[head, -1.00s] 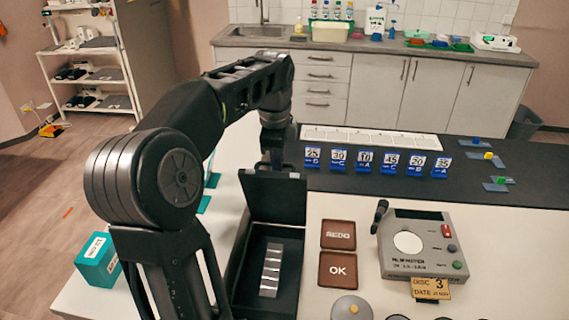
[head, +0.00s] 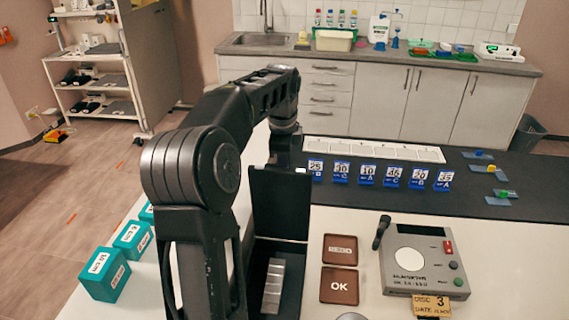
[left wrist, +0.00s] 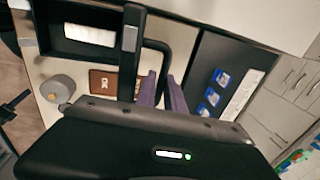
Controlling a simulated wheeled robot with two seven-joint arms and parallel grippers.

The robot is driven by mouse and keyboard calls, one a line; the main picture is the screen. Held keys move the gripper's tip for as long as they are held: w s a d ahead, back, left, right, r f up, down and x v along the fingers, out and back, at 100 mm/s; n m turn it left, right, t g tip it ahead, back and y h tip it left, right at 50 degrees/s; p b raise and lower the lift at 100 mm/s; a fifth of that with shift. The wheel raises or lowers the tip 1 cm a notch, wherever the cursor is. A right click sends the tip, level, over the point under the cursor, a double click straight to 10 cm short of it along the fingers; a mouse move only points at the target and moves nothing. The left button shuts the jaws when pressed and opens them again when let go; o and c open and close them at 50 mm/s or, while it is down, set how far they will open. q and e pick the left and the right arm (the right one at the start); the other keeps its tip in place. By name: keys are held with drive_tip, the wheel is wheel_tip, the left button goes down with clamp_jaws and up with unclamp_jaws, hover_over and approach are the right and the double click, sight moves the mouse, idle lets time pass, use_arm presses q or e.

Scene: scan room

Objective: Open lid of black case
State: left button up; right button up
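The black case (head: 291,300) stands on the white table with its lid (head: 280,210) raised at the far edge, inner face toward me. Silvery metal blocks (head: 272,287) lie inside it. The case also shows at the top left of the left wrist view (left wrist: 60,45), with a pale block in it. My left gripper (head: 287,160) is at the top of the lid, pointing down, its fingertips hidden behind the lid in the head view. In the left wrist view its two fingers (left wrist: 161,78) stand apart with a narrow gap. Whether they touch the lid is unclear. My right gripper is out of view.
Brown REDO (head: 340,249) and OK (head: 339,285) pads and a grey device (head: 424,262) stand right of the case. Blue number stands (head: 367,175) line the dark mat behind. Teal boxes (head: 104,276) stand at the table's left edge. Free table shows at the far right.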

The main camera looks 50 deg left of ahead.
use_arm(q)
drive_tip(key=o, duration=0.3)
drive_tip(key=shift+o, duration=0.2)
drive_tip(key=shift+r, duration=0.1)
wheel_tip(320, 180, up, 8)
drive_tip(key=s, duration=0.1)
drive_tip(key=shift+d+f, duration=0.25)
drive_tip(key=shift+d, duration=0.2)
drive_tip(key=shift+s, duration=0.1)
